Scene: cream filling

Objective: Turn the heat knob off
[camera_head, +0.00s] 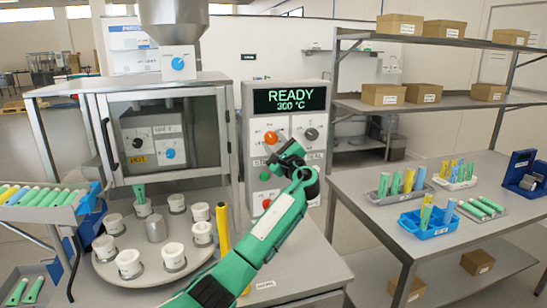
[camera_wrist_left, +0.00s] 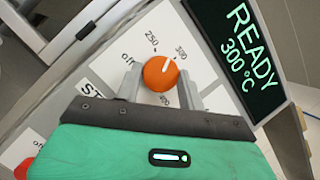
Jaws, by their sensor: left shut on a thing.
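The round orange heat knob (camera_head: 271,138) sits on the control panel under the display. In the left wrist view the knob (camera_wrist_left: 158,72) has a white pointer mark aimed up and right, toward the 300 label. An "off" label lies to its left, with 250 above. My left gripper (camera_head: 279,148) is at the panel, with its grey fingers on either side of the knob, shut on it. The green arm hides part of the panel below. The display (camera_head: 290,100) reads READY 300 °C. My right gripper is not in view.
A grey knob (camera_head: 311,134) sits right of the orange one, with a green button (camera_head: 264,177) and a red button (camera_head: 266,204) below. A round turntable (camera_head: 155,267) with several white cups stands left. A side table (camera_head: 400,240) with trays of tubes stands right.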

